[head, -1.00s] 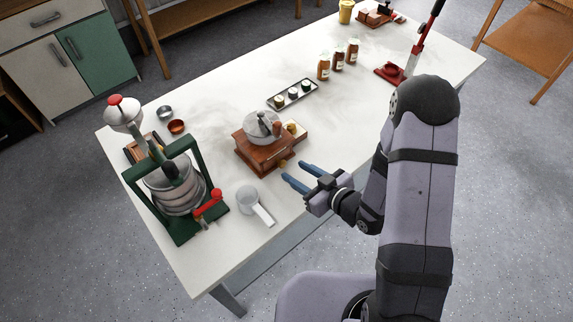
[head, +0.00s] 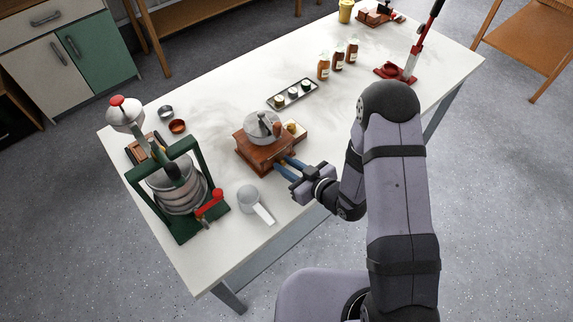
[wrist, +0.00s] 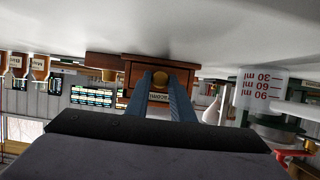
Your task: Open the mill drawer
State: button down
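The mill (head: 262,152) is a brown wooden box with a grey metal dome and crank on top, standing on the white table. Its drawer front (wrist: 133,72) shows in the wrist view, with a round brass knob (wrist: 160,77) and a small pale label partly covered by my fingers. The drawer looks flush with the box, though the fingers cover part of it. My gripper (head: 283,163) is at the mill's front right side. In the wrist view its blue fingers (wrist: 160,82) lie on either side of the knob, close against it.
A white-handled measuring cup (head: 248,197) lies left of my gripper. A green-framed press (head: 178,190) stands further left. A small tray of pots (head: 293,94) and several jars (head: 337,62) stand behind. A red lever stand (head: 397,73) is at the far right.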

jog(key=s+d+b, duration=0.1)
jog(key=s+d, duration=0.4)
jog(key=shift+s+d, duration=0.1)
jog(key=shift+d, duration=0.05)
jog(key=shift+s, duration=0.1)
jog(key=c, duration=1.6)
grip_release()
jog(key=shift+o, duration=0.2)
jog(key=shift+b+v, duration=0.3)
jog(key=shift+v, duration=0.5)
jog(key=p+v, duration=0.3)
jog(key=v, duration=0.2)
jog(key=shift+s+d+r+p, duration=0.2)
jog(key=shift+d+p, duration=0.05)
jog(key=shift+p, duration=0.15)
